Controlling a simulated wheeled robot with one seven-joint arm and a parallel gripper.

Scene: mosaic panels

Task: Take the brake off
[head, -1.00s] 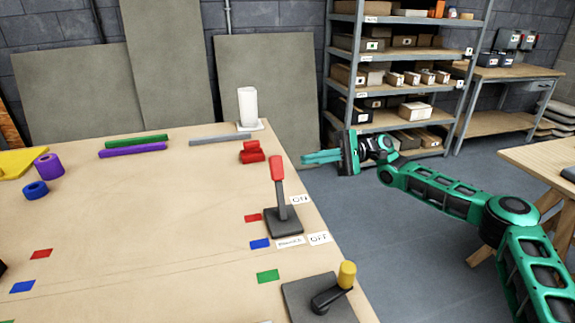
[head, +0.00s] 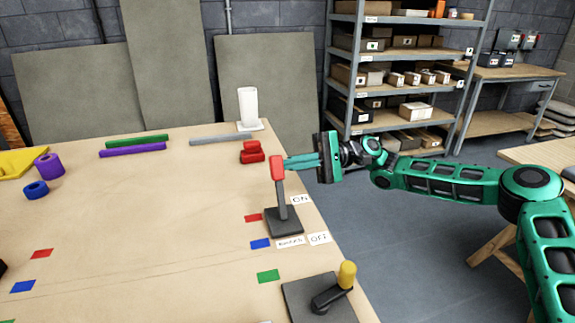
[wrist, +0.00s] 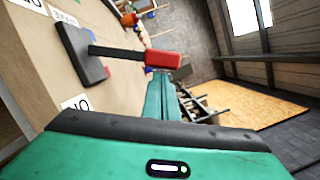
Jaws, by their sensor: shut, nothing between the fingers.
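The brake lever has a red grip (head: 277,168) on a grey stem that rises from a dark base plate (head: 285,228) at the table's right edge. An ON label (head: 301,199) lies beside its far end, and an OFF label (head: 320,238) and a BRAKE label (head: 290,242) lie nearer. My gripper (head: 289,163) is shut and empty, level with the red grip and on its right, far side. In the wrist view the red grip (wrist: 163,60) lies just beyond the shut green fingertips (wrist: 165,77). I cannot tell whether they touch.
A crank with a yellow knob (head: 347,274) stands on the near right of the table (head: 150,235). Open floor (head: 400,225) lies right of the table, with a shelf (head: 400,60) behind.

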